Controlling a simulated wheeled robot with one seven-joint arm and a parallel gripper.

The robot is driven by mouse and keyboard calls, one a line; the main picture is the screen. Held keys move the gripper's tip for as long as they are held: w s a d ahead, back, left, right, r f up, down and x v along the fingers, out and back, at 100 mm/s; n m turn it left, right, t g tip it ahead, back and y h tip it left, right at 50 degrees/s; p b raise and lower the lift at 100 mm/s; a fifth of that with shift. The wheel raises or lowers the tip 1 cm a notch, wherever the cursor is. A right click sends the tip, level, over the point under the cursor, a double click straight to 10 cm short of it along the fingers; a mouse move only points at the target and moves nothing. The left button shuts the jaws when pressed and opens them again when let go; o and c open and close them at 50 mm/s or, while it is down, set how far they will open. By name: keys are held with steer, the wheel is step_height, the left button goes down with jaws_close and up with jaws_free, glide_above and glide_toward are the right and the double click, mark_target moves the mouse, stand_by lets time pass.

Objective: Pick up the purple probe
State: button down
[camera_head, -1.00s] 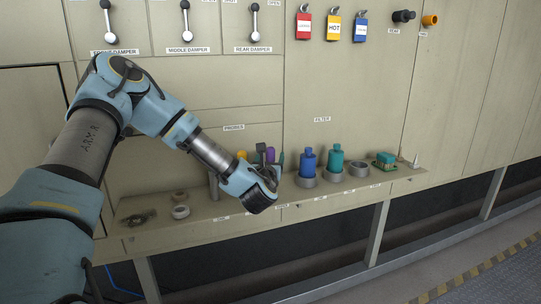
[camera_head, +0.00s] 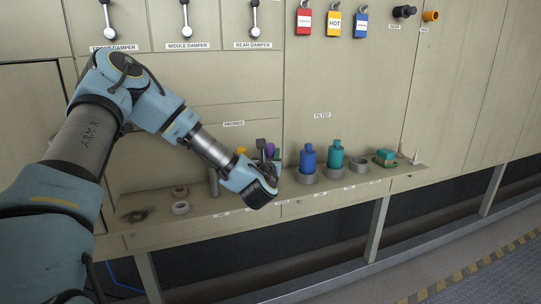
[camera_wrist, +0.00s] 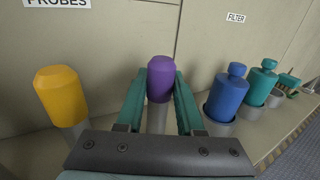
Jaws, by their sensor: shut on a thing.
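The purple probe (camera_wrist: 160,78) stands upright between the two teal fingers of my gripper (camera_wrist: 161,90) in the wrist view. A grey cylindrical part shows below its purple head. The fingers are shut on the probe, one on each side. In the head view my gripper (camera_head: 272,166) is over the shelf under the PROBES label, and the purple head (camera_head: 270,149) shows just behind it. My wrist hides the lower part of the probe.
A yellow probe (camera_wrist: 61,95) stands to the left. A blue bottle (camera_wrist: 227,92) and a teal bottle (camera_wrist: 262,82) stand to the right in grey holders. Grey rings (camera_head: 180,208) lie on the shelf (camera_head: 238,222) at the left. The panel wall (camera_head: 340,95) rises close behind.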

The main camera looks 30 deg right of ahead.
steer(key=shift+r, duration=0.15)
step_height(320, 180, up, 18)
steer(key=b, duration=0.2)
stand_by(0.6)
stand_by(0.4)
step_height(320, 180, up, 10)
steer(key=p, duration=0.6)
stand_by(0.6)
steer(key=s+a, duration=0.1)
steer(key=s, duration=0.9)
steer(key=shift+b, duration=0.45)
steer(key=shift+w+a, duration=0.1)
steer(key=shift+w, duration=0.05)
stand_by(0.6)
